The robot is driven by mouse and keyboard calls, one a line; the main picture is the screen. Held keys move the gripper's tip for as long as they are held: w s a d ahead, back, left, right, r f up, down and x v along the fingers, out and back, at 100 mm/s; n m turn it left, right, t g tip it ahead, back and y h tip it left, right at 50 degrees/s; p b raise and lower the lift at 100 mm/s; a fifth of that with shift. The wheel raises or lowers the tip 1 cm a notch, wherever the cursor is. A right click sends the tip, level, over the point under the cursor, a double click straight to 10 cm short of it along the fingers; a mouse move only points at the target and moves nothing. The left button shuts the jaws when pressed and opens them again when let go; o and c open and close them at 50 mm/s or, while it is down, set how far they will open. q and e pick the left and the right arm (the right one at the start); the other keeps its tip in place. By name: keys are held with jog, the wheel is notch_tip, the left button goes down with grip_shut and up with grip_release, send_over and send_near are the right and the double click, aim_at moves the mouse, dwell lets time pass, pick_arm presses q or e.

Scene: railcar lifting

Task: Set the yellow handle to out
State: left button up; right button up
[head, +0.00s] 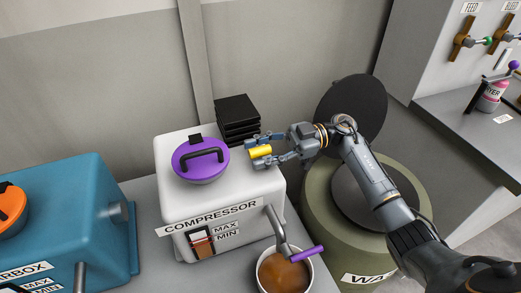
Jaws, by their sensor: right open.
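The yellow handle (261,151) is a short yellow cylinder at the right side of the white compressor (178,217), near its top. My right gripper (253,151) reaches in from the right with its fingers open. One finger is above the yellow handle and one below it in the picture, so the handle shows between them. I cannot tell whether either finger touches it. The handle's mount is hidden, and no "out" mark is readable. My left gripper is not in view.
A purple lid (201,163) with a black grip sits on the compressor. A purple-handled tap (305,254) is over a bowl of brown liquid (284,275). A green waste bin (322,225) with its dark lid (352,108) raised stands under my right arm. A blue gearbox (80,215) is left.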

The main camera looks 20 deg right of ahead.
aim_at(261, 147)
grip_shut()
notch_tip(261, 147, up, 10)
jog(key=p, duration=0.8)
jog(key=shift+f, duration=0.25)
jog(key=shift+c, duration=0.3)
grip_release()
jog(key=shift+r, duration=0.1)
jog(key=shift+o, duration=0.3)
jog(key=shift+d, duration=0.1)
